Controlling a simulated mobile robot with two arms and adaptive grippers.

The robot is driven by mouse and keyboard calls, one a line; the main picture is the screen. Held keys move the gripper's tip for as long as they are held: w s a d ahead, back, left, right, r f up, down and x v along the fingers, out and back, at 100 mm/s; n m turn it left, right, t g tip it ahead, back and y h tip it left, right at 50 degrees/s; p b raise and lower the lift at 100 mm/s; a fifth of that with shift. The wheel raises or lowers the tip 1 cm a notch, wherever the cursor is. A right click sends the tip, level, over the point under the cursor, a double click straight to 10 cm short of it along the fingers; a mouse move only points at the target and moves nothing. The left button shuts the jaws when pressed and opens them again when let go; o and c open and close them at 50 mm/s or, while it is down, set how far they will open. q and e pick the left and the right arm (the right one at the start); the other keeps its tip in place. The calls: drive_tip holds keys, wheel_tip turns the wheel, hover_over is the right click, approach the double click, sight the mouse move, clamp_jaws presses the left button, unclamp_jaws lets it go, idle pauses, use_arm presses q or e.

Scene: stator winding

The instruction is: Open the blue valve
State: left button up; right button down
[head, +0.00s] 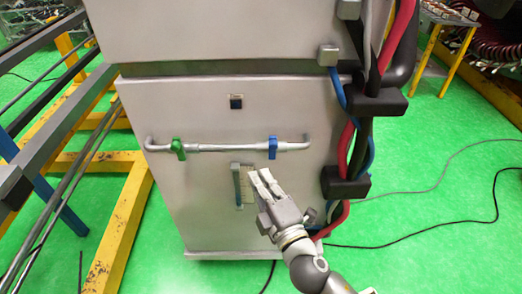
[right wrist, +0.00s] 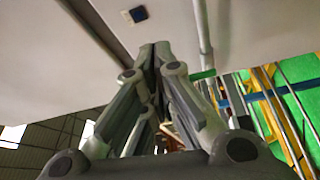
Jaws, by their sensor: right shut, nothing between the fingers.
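The blue valve (head: 272,147) is on the right part of a horizontal silver pipe (head: 225,147) on the front of a grey cabinet. Its handle points down, across the pipe. A similar green valve (head: 178,149) is on the left part of the pipe. My right gripper (head: 258,177) is just below and slightly left of the blue valve, apart from it in the head view. Its fingers are together and empty. In the right wrist view the fingertips (right wrist: 155,52) meet near the pipe (right wrist: 203,30); the blue valve cannot be made out there. My left gripper is out of view.
Red, black and blue hoses (head: 347,150) run down the cabinet's right side. Yellow frames (head: 128,220) with metal bars stand at left. Thin cables lie on the green floor at right.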

drive_tip(key=p+x, duration=0.3)
drive_tip(key=x, duration=0.7)
drive_tip(key=d, duration=0.4)
drive_tip(key=shift+f+p, duration=0.25)
drive_tip(key=shift+p, duration=0.1)
drive_tip(key=shift+w, duration=0.1)
drive_tip(key=shift+d+m+b, duration=0.2)
drive_tip(key=shift+m+b, duration=0.2)
drive_tip(key=shift+b, duration=0.35)
